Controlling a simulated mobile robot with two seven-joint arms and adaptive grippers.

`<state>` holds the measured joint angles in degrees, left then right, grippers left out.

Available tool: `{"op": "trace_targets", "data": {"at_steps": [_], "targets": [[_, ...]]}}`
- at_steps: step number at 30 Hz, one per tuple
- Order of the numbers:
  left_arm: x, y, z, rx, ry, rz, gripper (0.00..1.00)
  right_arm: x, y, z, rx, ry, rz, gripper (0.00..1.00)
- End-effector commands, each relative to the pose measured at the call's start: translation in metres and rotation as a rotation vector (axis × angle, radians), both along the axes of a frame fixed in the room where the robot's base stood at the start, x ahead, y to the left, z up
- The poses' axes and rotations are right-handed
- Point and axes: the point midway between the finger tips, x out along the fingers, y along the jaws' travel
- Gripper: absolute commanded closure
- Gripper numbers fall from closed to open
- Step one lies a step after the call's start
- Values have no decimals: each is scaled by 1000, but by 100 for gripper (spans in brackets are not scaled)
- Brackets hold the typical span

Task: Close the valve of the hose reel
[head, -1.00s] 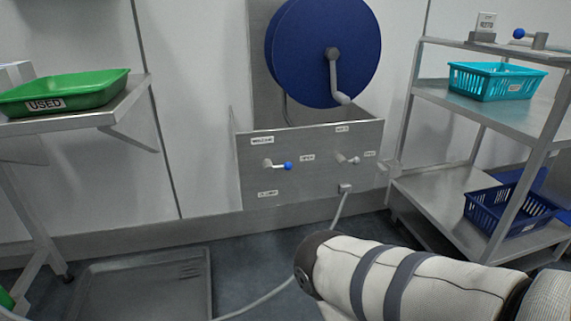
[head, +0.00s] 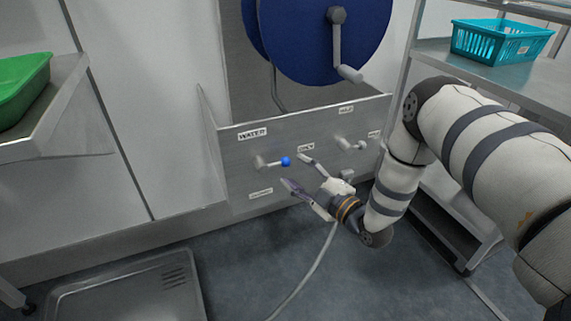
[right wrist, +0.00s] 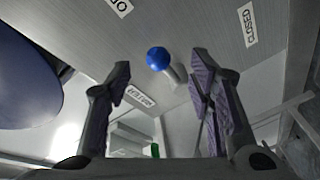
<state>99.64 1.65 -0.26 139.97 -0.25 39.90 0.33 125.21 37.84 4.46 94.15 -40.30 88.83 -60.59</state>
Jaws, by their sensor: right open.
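The water valve's lever (head: 272,163) with a blue ball knob (head: 286,161) sticks out of a steel panel under the blue hose reel (head: 325,35). The lever points right, toward the label that reads OPEN in part (head: 305,147). The CLOSED label (right wrist: 248,25) shows in the right wrist view. My right gripper (head: 295,170) is open and empty, its fingertips just right of and below the knob. In the right wrist view the blue knob (right wrist: 158,58) appears between the spread fingers, beyond their tips; I see no contact. My left gripper is out of view.
A second valve with a pale knob (head: 358,145) sits to the right on the panel. A hose (head: 310,270) runs down to the floor. A rack with a teal basket (head: 500,42) stands right; a shelf with a green tray (head: 20,88) is left.

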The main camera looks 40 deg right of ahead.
Motion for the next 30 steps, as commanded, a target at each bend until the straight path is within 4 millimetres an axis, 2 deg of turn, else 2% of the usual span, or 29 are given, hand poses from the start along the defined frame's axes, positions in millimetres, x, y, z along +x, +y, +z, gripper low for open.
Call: {"op": "trace_targets", "data": {"at_steps": [3, 7, 11, 17, 24, 30], "targets": [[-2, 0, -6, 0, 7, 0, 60, 26, 2, -2, -1, 0, 1, 52], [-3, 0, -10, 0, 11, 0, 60, 45, 3, -2, 1, 2, 0, 52], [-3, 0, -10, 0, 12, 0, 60, 52, 3, -1, 2, 3, 0, 52], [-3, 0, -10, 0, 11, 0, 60, 52, 3, -1, 3, 3, 0, 52], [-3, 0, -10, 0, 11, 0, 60, 52, 3, 0, 3, 2, 0, 100], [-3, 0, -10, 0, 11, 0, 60, 52, 3, 1, 5, -1, 0, 100]]}}
